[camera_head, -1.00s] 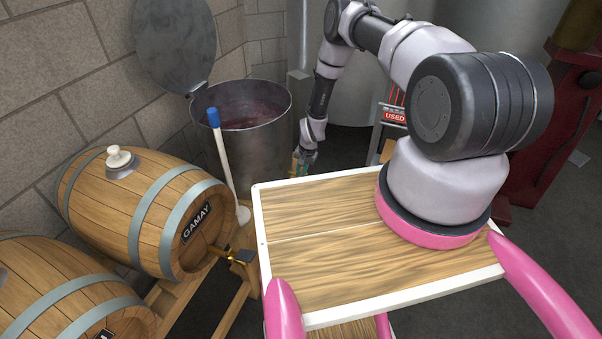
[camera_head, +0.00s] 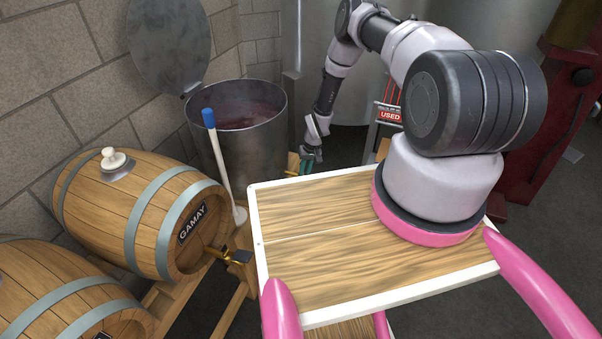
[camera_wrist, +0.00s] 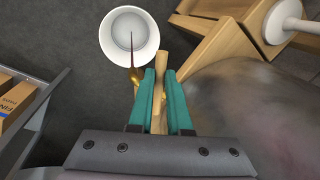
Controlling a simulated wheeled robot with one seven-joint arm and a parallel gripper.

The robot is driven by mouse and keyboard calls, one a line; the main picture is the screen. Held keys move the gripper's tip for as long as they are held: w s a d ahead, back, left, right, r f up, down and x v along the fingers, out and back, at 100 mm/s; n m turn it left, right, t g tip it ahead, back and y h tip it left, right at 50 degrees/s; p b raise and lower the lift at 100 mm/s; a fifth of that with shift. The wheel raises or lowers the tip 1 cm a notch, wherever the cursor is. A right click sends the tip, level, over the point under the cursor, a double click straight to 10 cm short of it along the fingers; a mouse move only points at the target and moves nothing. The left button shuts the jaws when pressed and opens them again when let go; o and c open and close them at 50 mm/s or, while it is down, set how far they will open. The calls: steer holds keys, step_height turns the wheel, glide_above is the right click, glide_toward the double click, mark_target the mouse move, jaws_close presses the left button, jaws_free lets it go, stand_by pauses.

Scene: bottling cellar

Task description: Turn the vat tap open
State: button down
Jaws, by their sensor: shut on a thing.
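The steel vat (camera_head: 245,150) holds dark red liquid and stands with its lid tipped back. My gripper (camera_head: 311,164) is low at its right side in the head view. In the wrist view, my teal fingers (camera_wrist: 165,92) are shut on a wooden handle (camera_wrist: 162,68), which shows between and beyond them. A brass tap (camera_wrist: 136,77) shows just left of the fingers. A thin dark streak runs from it over a white bucket (camera_wrist: 109,38), like a stream of liquid. The vat's grey side (camera_wrist: 235,105) fills the right. The tap is not discernible in the head view.
A Gamay barrel (camera_head: 110,203) with its own brass tap lies on a wooden rack left of the vat. A blue-ended white paddle (camera_head: 222,165) leans by the vat. A red machine (camera_head: 550,120) stands right. A box (camera_wrist: 14,105) sits at the wrist view's left.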

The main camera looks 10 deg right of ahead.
steer(key=shift+w+d+n+g+h, duration=0.15)
steer(key=shift+w+d+n+g, duration=0.5)
steer(key=shift+n, duration=1.35)
steer(key=shift+w+d+n+h, duration=0.25)
steer(key=shift+d+n, duration=0.7)
steer(key=shift+n, duration=1.05)
steer(key=shift+w+d+n+g+h, duration=0.1)
steer(key=shift+w+d+n+g, duration=0.45)
steer(key=shift+n, duration=1.45)
steer(key=shift+d, duration=0.25)
steer(key=c, duration=0.9)
jaws_free()
steer(key=shift+o, duration=0.2)
steer(key=v, duration=1)
steer(key=shift+r, duration=0.4)
steer(key=shift+d, duration=0.1)
